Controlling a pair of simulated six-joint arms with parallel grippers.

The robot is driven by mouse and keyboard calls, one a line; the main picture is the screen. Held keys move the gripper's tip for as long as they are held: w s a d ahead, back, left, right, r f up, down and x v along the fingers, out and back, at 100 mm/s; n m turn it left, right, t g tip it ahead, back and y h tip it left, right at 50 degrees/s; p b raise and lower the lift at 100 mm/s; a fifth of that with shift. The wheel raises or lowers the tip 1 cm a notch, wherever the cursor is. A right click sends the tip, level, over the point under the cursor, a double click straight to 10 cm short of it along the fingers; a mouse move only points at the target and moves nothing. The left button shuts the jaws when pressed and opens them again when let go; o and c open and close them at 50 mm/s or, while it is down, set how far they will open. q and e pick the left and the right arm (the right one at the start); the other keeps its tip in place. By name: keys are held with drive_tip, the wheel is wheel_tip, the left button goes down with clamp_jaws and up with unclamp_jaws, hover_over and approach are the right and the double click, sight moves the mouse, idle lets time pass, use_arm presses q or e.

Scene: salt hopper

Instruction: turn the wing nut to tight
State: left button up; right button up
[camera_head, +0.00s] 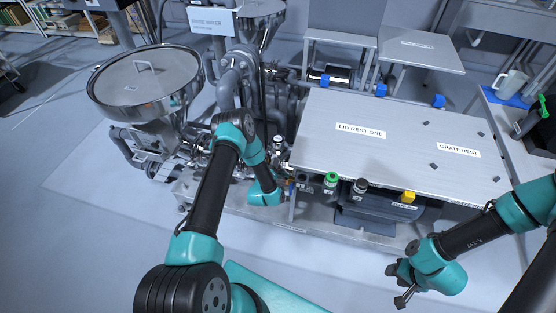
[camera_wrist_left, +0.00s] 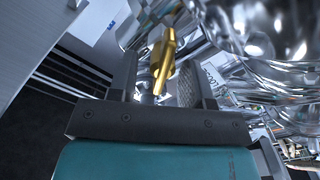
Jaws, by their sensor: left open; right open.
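A brass-coloured wing nut (camera_wrist_left: 163,62) shows in the left wrist view, upright and slightly tilted. It stands between the two dark fingers of my left gripper (camera_wrist_left: 157,72), which are open around it. Gaps show beside it, though I cannot tell whether either finger touches it. In the head view my left wrist (camera_head: 265,194) is low beside the pipework, left of the bench; the wing nut and fingertips cannot be made out there. My right gripper (camera_head: 397,287) is open and empty at the lower right, in front of the bench and far from the wing nut.
A steel hopper with a round lid (camera_head: 140,80) stands at the left. Shiny pipes (camera_wrist_left: 270,40) crowd the right of the left wrist view. A metal bench top (camera_head: 395,125) lies right of my left wrist, with a green knob (camera_head: 331,179) below its front edge. Floor in front is clear.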

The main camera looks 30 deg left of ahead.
use_arm(q)
drive_tip(key=shift+w+a, duration=0.25)
drive_tip(key=shift+w, duration=0.95)
drive_tip(key=shift+c, duration=0.4)
clamp_jaws()
